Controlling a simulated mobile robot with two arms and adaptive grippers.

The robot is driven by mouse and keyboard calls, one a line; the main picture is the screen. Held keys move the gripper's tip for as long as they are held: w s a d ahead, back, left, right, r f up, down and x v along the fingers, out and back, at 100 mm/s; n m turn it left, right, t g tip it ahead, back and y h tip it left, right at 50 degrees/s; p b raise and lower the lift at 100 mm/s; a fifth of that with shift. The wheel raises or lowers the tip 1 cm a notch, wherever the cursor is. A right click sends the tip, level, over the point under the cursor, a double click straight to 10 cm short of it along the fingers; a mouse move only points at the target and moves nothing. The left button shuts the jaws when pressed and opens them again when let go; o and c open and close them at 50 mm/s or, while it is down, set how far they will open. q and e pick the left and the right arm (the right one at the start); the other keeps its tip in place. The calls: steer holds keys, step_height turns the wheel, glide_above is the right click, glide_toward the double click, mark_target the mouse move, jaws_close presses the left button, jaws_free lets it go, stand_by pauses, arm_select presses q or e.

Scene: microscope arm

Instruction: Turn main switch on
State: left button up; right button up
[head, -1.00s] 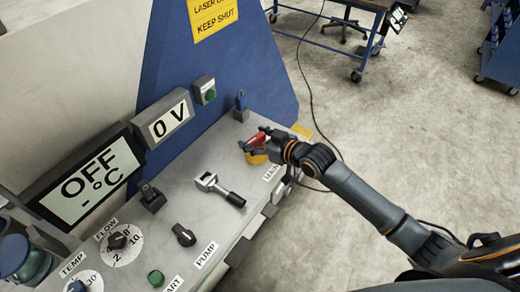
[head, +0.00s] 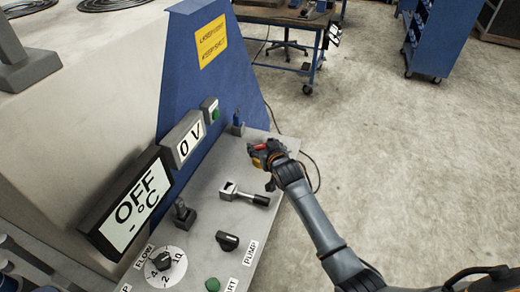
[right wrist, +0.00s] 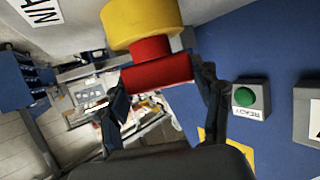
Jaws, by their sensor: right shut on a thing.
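The main switch (head: 261,148) has a red handle on a yellow round base and sits at the far right end of the grey console. My right gripper (head: 268,156) is at this switch and covers part of it. In the right wrist view the red handle (right wrist: 155,73) lies crosswise between the two fingers of my right gripper (right wrist: 163,82), with the yellow base (right wrist: 143,20) beyond it. The fingers are shut on the handle. The display (head: 135,205) reads OFF and the smaller display (head: 189,142) reads 0 V. My left gripper is out of view.
The grey console top (head: 215,240) carries a lever (head: 246,196), a pump knob (head: 227,241), a flow dial (head: 166,265) and a green button. A blue panel with a yellow sign (head: 211,42) rises behind. The floor to the right is open, with a blue cart (head: 437,40) farther back.

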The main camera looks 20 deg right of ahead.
steer(key=shift+a+f+m+h, duration=0.1)
steer(key=shift+m+h, duration=0.6)
steer(key=shift+m, duration=0.1)
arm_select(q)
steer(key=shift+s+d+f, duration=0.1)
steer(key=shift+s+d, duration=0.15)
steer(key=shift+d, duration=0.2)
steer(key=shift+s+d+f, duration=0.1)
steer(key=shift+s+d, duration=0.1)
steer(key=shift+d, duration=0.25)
arm_select(e)
steer(key=o, duration=1.7)
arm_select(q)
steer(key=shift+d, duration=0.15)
arm_select(e)
steer(key=v, duration=1.2)
steer(key=shift+a, duration=0.1)
